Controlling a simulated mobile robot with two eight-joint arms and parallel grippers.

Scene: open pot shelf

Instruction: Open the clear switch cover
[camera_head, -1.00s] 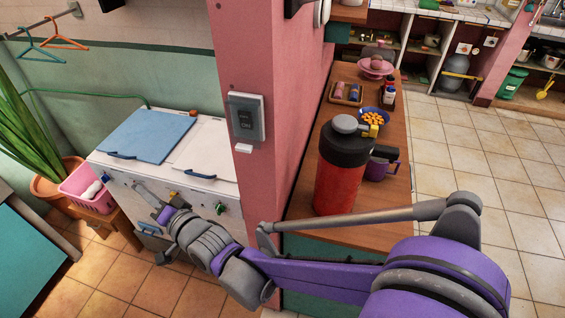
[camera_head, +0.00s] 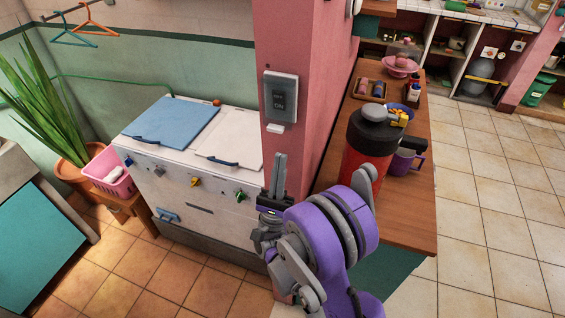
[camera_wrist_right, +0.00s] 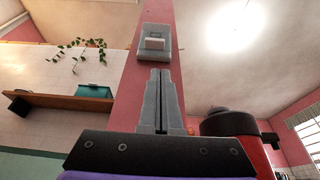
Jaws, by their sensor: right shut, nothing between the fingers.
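The switch with its clear cover (camera_head: 281,97) is mounted on the front face of the pink pillar. The cover looks closed over the dark switch. A small white tab (camera_head: 275,128) sticks out below it. In the right wrist view the switch box (camera_wrist_right: 155,30) is straight ahead, above the fingertips. My right gripper (camera_head: 279,156) is shut and empty, its fingers pointing up. It is below the switch, apart from it, and it also shows in the right wrist view (camera_wrist_right: 160,72). My left gripper is not in view.
A red and black flask (camera_head: 368,150) and a purple mug (camera_head: 404,162) stand on the wooden counter (camera_head: 410,212) right of the pillar. A white washing machine with a blue lid (camera_head: 178,124) stands left of it. The tiled floor at right is clear.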

